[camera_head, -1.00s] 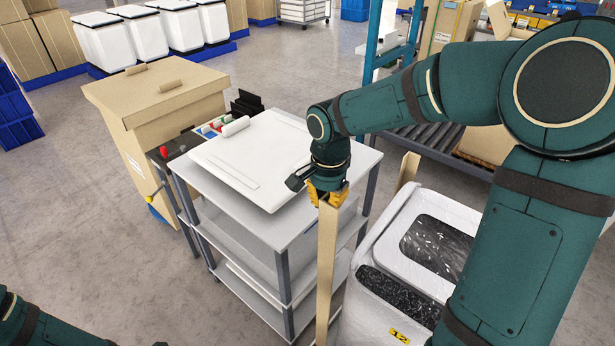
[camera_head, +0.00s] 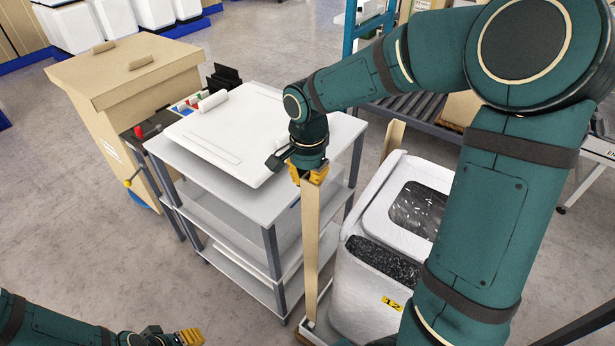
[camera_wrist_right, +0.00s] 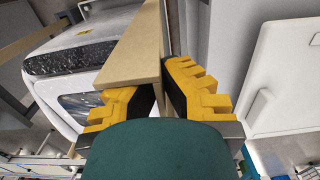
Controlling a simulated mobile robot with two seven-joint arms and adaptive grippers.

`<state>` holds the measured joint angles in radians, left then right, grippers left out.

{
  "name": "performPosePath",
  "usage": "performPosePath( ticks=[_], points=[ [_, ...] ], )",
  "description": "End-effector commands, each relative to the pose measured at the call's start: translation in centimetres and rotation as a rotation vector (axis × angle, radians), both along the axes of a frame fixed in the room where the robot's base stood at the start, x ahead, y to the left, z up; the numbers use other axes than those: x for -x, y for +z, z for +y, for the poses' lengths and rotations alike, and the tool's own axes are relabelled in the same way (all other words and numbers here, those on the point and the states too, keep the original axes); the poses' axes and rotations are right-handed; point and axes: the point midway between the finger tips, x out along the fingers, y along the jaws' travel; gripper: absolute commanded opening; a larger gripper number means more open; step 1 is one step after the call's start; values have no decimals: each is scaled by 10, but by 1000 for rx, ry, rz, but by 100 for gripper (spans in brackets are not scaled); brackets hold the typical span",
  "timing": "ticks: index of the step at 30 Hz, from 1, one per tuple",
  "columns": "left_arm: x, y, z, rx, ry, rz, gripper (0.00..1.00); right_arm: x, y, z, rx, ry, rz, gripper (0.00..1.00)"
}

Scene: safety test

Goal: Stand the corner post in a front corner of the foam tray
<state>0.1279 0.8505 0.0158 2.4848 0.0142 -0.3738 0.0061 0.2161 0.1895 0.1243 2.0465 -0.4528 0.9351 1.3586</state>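My right gripper (camera_head: 308,175) is shut on the top of a long tan corner post (camera_head: 311,240) and holds it upright. In the right wrist view my right gripper's yellow fingers (camera_wrist_right: 163,92) lie on both sides of the post (camera_wrist_right: 142,45). The post's lower end is at the near-left corner of the foam tray (camera_head: 308,337), of which only a little shows; I cannot tell whether it is seated. A white unit (camera_head: 368,295) with dark speckled panels and a yellow "12" label stands in the tray. My left gripper (camera_head: 190,337) is at the bottom edge, its opening unclear.
Another tan post (camera_head: 393,138) stands upright behind the white unit. A grey shelf cart (camera_head: 262,205) with a white panel (camera_head: 225,135) on top stands close left of the held post. A cardboard box (camera_head: 135,85) is farther left. Floor (camera_head: 90,230) is clear at left.

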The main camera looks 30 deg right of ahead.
Motion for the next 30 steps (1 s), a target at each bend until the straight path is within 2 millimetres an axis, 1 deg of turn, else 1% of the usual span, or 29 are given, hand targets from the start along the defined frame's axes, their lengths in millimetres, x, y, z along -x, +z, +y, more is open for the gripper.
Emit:
performPosePath(
  ticks=[1, 14, 21, 30],
  points=[
    [1, -5, 0, 0, -2, 2, 47, 0, -6, 0, 0, 0, 1, 0],
    [8, -27, -2, 4, -14, 18, 47, 0, -37, 0, 1, 1, 1, 0],
    [13, -42, -2, 6, -23, 28, 47, 0, -55, 0, 0, 1, 0, 0],
    [18, -56, -3, 9, -30, 39, 47, 0, -71, 0, 0, 1, 1, 0]
  ],
)
